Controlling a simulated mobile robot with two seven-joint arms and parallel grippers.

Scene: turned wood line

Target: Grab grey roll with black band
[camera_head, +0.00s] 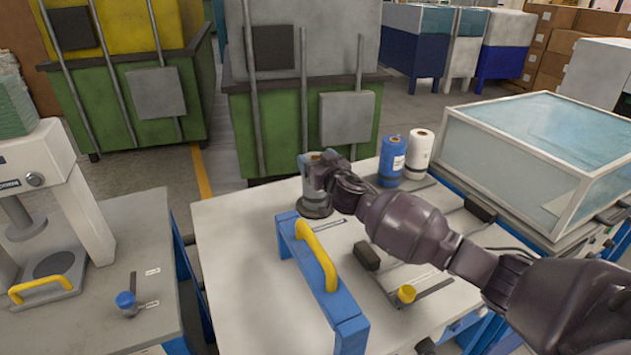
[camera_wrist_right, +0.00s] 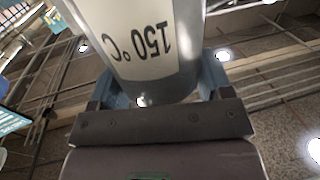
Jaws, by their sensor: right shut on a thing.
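The grey roll (camera_head: 315,203) stands upright at the back left of the white worktop, beside the blue frame. My right gripper (camera_head: 320,164) reaches over from the right and is shut around its upper part, hiding some of it. In the right wrist view the grey roll (camera_wrist_right: 182,82) fills the space between the fingers of my right gripper (camera_wrist_right: 160,88). A pale label on it reads "150°C" upside down. I cannot clearly make out a black band. My left gripper is not in view.
A blue roll (camera_head: 391,160) and a white roll (camera_head: 418,154) stand behind my right arm. A blue frame with a yellow handle (camera_head: 316,255) is close in front of the gripper. A glass-sided case (camera_head: 540,150) stands at right. The worktop's left part (camera_head: 235,250) is clear.

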